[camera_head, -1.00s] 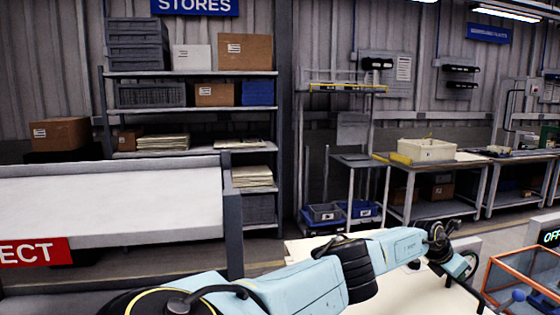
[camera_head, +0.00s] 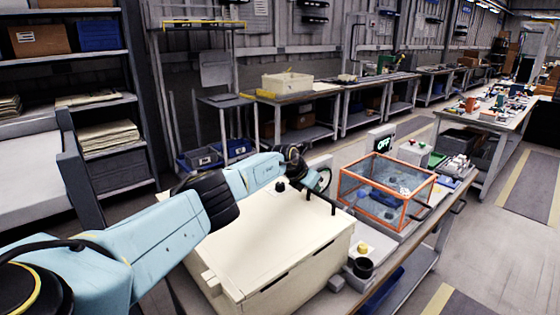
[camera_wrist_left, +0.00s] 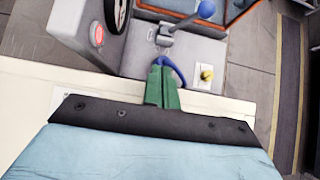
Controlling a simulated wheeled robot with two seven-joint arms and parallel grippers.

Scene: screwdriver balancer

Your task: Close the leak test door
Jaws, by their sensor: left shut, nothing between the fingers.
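A box with orange edges and clear panels (camera_head: 400,208) stands on the bench beyond my left arm, with blue parts inside. I cannot tell for sure whether one of its panels is the leak test door, or whether that door is open. Its orange edge also shows at the top of the left wrist view (camera_wrist_left: 180,5). My left gripper (camera_wrist_left: 162,84) has green fingers, shut and empty, above the far edge of a large cream box (camera_head: 270,235). A blue loop shows beside the fingertips; contact is unclear. In the head view my left fingers cannot be made out. My right gripper is out of view.
A lever with a blue ball (camera_wrist_left: 206,9) and a yellow button (camera_wrist_left: 206,75) lie beyond the fingers. A lit OFF sign (camera_head: 383,144) stands behind the orange-edged box. The aisle floor (camera_head: 500,240) at right is clear.

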